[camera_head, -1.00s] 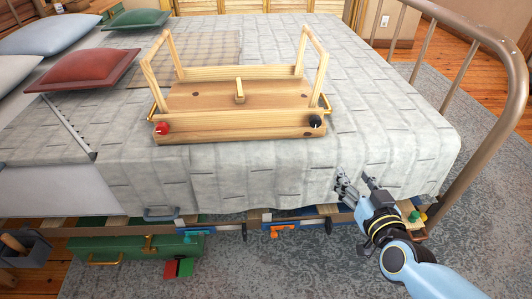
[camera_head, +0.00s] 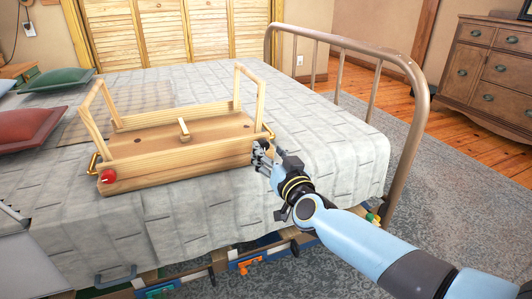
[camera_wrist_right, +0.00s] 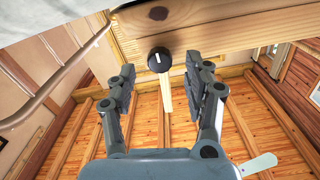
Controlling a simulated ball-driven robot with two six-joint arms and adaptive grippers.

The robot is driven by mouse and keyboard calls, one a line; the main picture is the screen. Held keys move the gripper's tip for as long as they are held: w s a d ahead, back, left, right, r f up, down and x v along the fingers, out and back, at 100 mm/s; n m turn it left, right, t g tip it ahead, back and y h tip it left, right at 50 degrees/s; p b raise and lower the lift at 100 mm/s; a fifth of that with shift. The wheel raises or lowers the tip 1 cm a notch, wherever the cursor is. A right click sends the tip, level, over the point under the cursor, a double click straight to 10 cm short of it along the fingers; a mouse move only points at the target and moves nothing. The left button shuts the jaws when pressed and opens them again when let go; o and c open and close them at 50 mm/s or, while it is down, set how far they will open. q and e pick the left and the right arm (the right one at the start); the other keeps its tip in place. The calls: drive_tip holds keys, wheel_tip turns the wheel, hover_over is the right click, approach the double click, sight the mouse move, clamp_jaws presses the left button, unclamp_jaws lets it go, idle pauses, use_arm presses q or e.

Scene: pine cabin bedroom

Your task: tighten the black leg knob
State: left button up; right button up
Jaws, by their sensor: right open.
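A wooden tray table (camera_head: 185,145) with its legs raised sits on the bed. Its red knob (camera_head: 108,176) is at the near left corner. The black leg knob (camera_wrist_right: 159,60) shows in the right wrist view, on the table's wooden side; in the head view my gripper hides it. My right gripper (camera_head: 262,158) is at the table's right front corner. In the right wrist view my right gripper (camera_wrist_right: 160,88) is open, one finger to each side of the knob and apart from it. My left gripper is not in view.
The bed's grey quilt (camera_head: 335,150) is clear right of the table. A metal bed rail (camera_head: 405,130) curves up at the right. Pillows (camera_head: 22,128) lie at the left. Orange (camera_head: 245,265) and blue parts show along the bed's lower edge. A dresser (camera_head: 490,75) stands at the back right.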

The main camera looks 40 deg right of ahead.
sight(263, 145)
drive_tip(key=shift+x, duration=1.2)
clamp_jaws()
